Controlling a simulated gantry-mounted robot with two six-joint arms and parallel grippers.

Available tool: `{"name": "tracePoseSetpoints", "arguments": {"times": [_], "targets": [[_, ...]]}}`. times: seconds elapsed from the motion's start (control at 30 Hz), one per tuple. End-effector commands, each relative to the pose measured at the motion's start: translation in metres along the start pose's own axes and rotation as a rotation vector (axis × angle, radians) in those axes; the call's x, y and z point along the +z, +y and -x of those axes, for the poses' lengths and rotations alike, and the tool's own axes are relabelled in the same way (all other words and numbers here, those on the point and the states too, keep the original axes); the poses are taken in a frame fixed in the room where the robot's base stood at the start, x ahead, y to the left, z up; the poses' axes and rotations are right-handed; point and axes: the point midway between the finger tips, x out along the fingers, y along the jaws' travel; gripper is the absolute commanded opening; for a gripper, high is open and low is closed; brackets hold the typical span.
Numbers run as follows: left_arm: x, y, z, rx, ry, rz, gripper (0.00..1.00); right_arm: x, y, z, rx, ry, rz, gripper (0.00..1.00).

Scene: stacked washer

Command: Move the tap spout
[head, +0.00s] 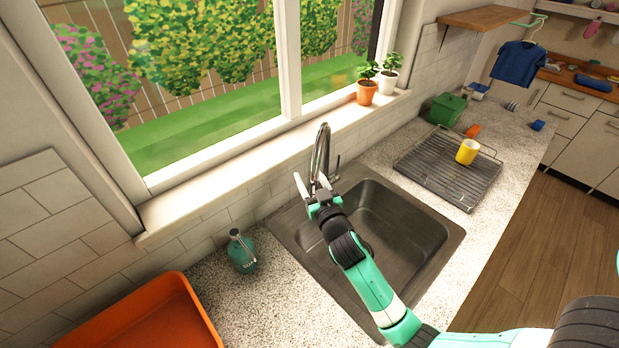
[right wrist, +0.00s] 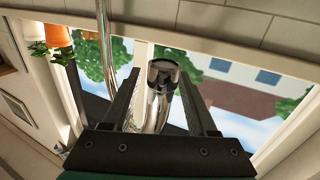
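The chrome tap spout (head: 322,152) rises in an arch at the window side of the sink (head: 405,230). My right gripper (head: 313,185) is at the spout with its two fingers spread. In the right wrist view the spout's round end (right wrist: 163,75) shows between the two open fingers (right wrist: 162,95), with gaps visible on both sides. Another chrome tube of the tap (right wrist: 105,45) runs outside the left finger in that view. Whether a finger touches the tap I cannot tell. My left gripper is not in view.
A soap bottle (head: 242,252) and an orange tray (head: 150,322) stand left of the sink. A drying rack (head: 430,178) with a yellow cup (head: 467,151) is to its right. Potted plants (head: 367,92) stand on the windowsill (head: 270,150) behind.

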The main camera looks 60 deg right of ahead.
Motion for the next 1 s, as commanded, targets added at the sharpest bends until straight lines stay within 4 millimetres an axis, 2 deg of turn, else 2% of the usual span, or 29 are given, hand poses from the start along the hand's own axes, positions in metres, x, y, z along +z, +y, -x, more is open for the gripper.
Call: {"name": "tracePoseSetpoints", "arguments": {"times": [0.03, 0.3, 1.0], "targets": [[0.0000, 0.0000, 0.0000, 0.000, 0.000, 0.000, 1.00, 0.0000, 0.0000, 0.0001, 0.000, 0.000, 0.000, 0.48], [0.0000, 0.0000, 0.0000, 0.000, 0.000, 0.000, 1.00, 0.0000, -0.0001, 0.0003, 0.000, 0.000, 0.000, 0.00], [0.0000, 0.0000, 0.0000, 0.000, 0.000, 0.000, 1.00, -0.0003, -0.0001, 0.0004, 0.000, 0.001, 0.000, 0.00]]}}
